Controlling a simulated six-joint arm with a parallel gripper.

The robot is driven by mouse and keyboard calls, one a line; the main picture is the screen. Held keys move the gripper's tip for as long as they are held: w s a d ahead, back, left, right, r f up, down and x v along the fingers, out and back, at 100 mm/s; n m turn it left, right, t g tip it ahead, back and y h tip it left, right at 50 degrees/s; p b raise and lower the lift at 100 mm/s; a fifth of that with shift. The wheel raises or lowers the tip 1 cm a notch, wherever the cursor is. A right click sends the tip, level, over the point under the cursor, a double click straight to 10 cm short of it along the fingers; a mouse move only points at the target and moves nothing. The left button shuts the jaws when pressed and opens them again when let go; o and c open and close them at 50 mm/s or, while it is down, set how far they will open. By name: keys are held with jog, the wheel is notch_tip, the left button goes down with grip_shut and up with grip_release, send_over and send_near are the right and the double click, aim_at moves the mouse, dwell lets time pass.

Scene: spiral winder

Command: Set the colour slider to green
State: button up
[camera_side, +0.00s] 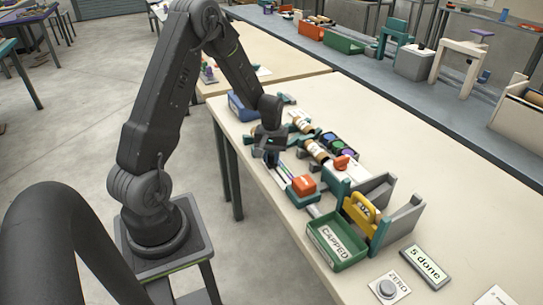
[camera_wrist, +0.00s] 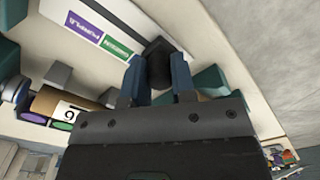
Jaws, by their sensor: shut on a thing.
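The colour slider's dark knob (camera_wrist: 157,62) stands between the two blue fingers of my gripper (camera_wrist: 157,80) in the wrist view. My gripper is shut on it. A white label strip (camera_wrist: 62,14) runs up and left from the knob, with a purple label (camera_wrist: 83,27) and a green label (camera_wrist: 117,48). The green label is the nearer of these two to the knob, which sits just past its lower right end. Any label under the knob or fingers is hidden. In the side view my gripper (camera_side: 270,157) is low over the bench, and the knob cannot be made out.
A brown roll marked 9 (camera_wrist: 75,108) lies left of my gripper in the wrist view. A "5 done" display (camera_side: 425,266) is at front right.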

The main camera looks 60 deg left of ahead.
grip_shut()
jog(key=shift+d, duration=0.1)
jog(key=d, duration=0.3)
jog(key=shift+d, duration=0.25)
jog(key=o, duration=0.6)
grip_release()
